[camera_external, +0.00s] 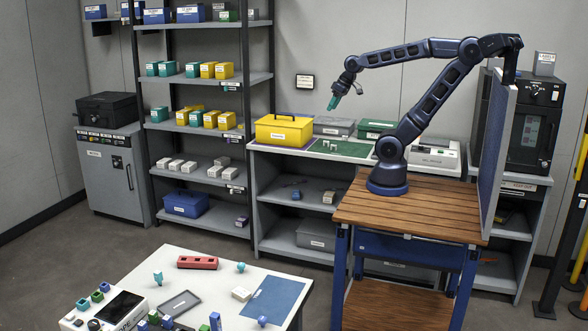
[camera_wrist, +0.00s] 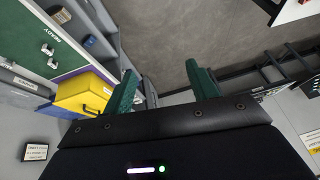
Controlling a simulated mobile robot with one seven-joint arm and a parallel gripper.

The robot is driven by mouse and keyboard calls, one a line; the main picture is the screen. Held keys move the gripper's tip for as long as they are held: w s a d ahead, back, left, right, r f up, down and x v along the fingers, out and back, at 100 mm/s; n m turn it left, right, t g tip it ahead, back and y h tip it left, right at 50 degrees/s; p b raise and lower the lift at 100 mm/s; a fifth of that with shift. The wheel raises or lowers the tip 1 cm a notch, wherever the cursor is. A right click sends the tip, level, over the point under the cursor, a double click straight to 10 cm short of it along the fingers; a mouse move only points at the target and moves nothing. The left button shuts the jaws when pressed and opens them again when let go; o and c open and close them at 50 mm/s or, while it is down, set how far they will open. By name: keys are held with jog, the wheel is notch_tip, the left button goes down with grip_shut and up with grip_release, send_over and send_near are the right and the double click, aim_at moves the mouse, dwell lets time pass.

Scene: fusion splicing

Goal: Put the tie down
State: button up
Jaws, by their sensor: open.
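I cannot make out a tie in either view. Small white pieces (camera_external: 333,145) lie on the green mat (camera_external: 352,150) on the counter; they also show in the wrist view (camera_wrist: 48,49) near the word READY. I cannot tell whether one of them is the tie.
A yellow box (camera_external: 284,130) stands on the counter left of the mat, with a grey case (camera_external: 334,126) and a green case (camera_external: 377,129) behind. A tall shelf rack (camera_external: 200,77) is further left. A white table (camera_external: 225,263) with several small parts stands in front.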

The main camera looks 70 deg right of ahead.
jog(key=w+d+f+m+t, duration=0.2)
jog(key=w+d+f+m, duration=0.2)
jog(key=w, duration=0.5)
jog(key=w+d+f+m+t, duration=0.1)
jog(key=w+d+f+m, duration=0.2)
jog(key=w+f, duration=0.35)
jog(key=m+g+h, duration=0.8)
jog(key=m+h, duration=0.2)
send_near(333, 145)
jog(key=shift+f+m, duration=0.3)
jog(key=shift+f, duration=0.15)
jog(key=shift+x, duration=2.4)
jog(key=shift+s+d+f, duration=0.1)
jog(key=shift+d+f, duration=0.35)
jog(key=shift+d, duration=0.35)
jog(key=shift+s+d+f, duration=0.1)
jog(key=shift+d+f, duration=0.35)
jog(key=shift+d, duration=0.35)
jog(key=shift+x, duration=0.9)
jog(key=shift+w, duration=0.1)
